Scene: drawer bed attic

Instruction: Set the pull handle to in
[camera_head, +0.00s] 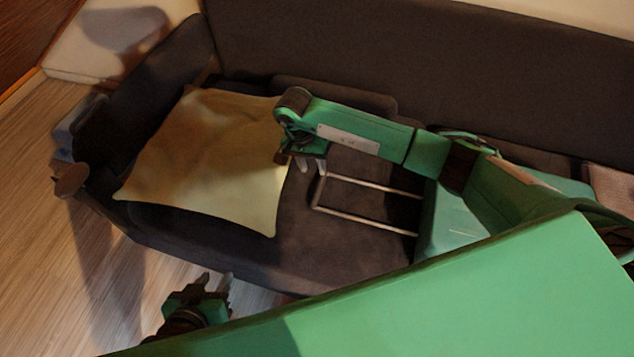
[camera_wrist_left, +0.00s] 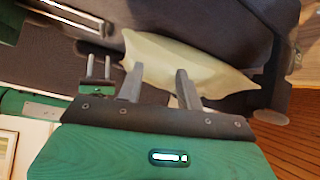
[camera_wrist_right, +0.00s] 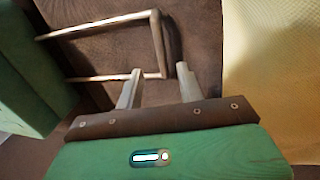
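The pull handle (camera_head: 318,192) is a metal U-shaped bar drawn out to the left from a green suitcase (camera_head: 452,222) lying on the dark sofa. In the right wrist view the handle (camera_wrist_right: 158,42) shows its crossbar and two rods, with the near corner just ahead of the fingers. My right gripper (camera_head: 308,166) is open and empty, beside the far corner of the crossbar in the head view; contact cannot be told. My left gripper (camera_head: 218,284) is open and empty, low in front of the sofa, away from the handle. The handle also shows in the left wrist view (camera_wrist_left: 70,14).
A pale yellow pillow (camera_head: 205,155) lies on the sofa (camera_head: 300,255) left of the handle. The sofa's backrest (camera_head: 480,75) rises behind. The seat in front of the handle and the wooden floor (camera_head: 45,250) at left are clear.

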